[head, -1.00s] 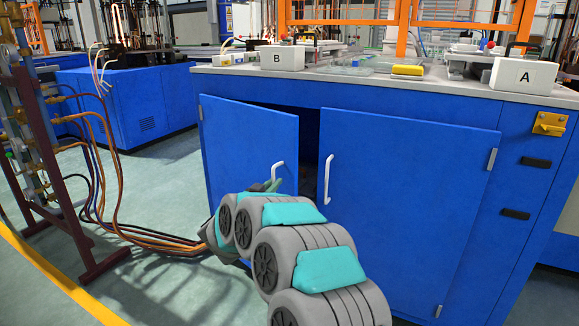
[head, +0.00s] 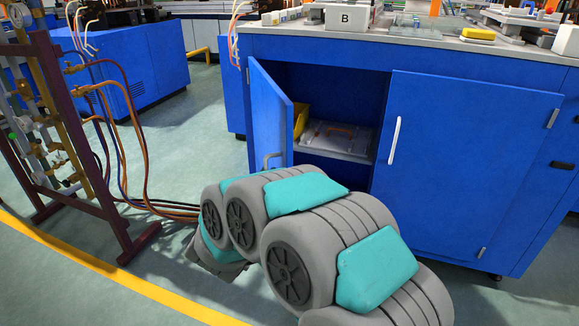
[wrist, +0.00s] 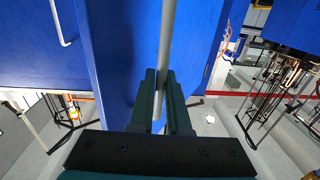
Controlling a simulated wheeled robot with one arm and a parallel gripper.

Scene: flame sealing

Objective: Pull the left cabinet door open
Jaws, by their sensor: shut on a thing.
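The blue left cabinet door (head: 266,112) stands wide open on its left hinges in the head view. The right cabinet door (head: 465,165) is shut, with a white handle (head: 394,141).
Inside the cabinet are a clear case (head: 335,140) on a shelf and a yellow object (head: 301,120). A dark red rack (head: 85,150) with pipes and hoses stands to the left. Open floor (head: 190,140) lies between rack and cabinet. A box marked B (head: 346,18) sits on the worktop.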

